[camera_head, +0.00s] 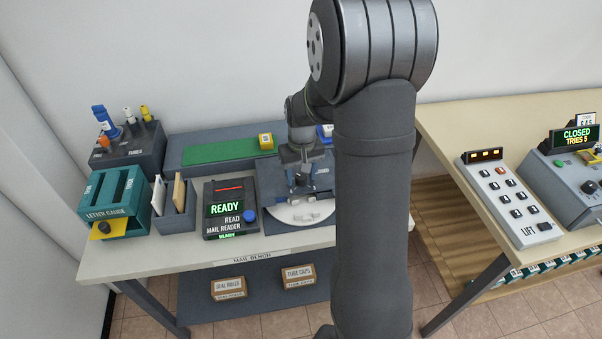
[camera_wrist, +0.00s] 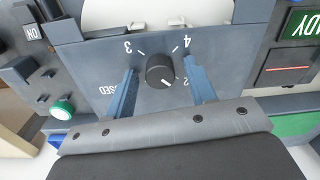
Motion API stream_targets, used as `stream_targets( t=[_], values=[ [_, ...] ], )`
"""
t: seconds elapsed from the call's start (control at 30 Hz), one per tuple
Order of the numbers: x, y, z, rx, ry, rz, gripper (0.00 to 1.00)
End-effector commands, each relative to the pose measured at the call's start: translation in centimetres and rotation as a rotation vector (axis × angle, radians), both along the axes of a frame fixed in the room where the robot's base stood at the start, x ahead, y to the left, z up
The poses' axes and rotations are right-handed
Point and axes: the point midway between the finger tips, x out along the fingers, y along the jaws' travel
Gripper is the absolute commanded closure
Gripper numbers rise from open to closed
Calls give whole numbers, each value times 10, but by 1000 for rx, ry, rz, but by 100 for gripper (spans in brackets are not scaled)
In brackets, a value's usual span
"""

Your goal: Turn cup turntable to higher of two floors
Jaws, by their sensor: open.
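In the wrist view a round black knob (camera_wrist: 160,70) sits on a dark blue-grey panel (camera_wrist: 100,68). Upside-down marks around it read 3, 4, 2 and part of CLOSED. The knob's white line points to the lower right, towards the 2. My gripper (camera_wrist: 163,76) is open, with one blue finger on each side of the knob and gaps between. A white round turntable edge (camera_wrist: 155,15) shows above the panel. In the head view the white disc (camera_head: 302,213) lies in front of my gripper (camera_head: 303,183); my arm hides part of this area. No cup is visible.
A mail reader (camera_head: 229,208) showing READY stands left of the panel. A letter gauge (camera_head: 115,200) and a stamp rack (camera_head: 128,143) are at the far left. On the right table are a lift panel (camera_head: 508,198) and a box showing CLOSED, TRIES 5 (camera_head: 577,135).

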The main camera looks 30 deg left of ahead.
Motion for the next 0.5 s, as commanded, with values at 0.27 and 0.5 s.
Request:
stream_targets(
  t=[0.27,0.5],
  values=[
    [0,0,0,1,-1,0,95],
    [0,0,1,1,-1,-3,100]
  ],
)
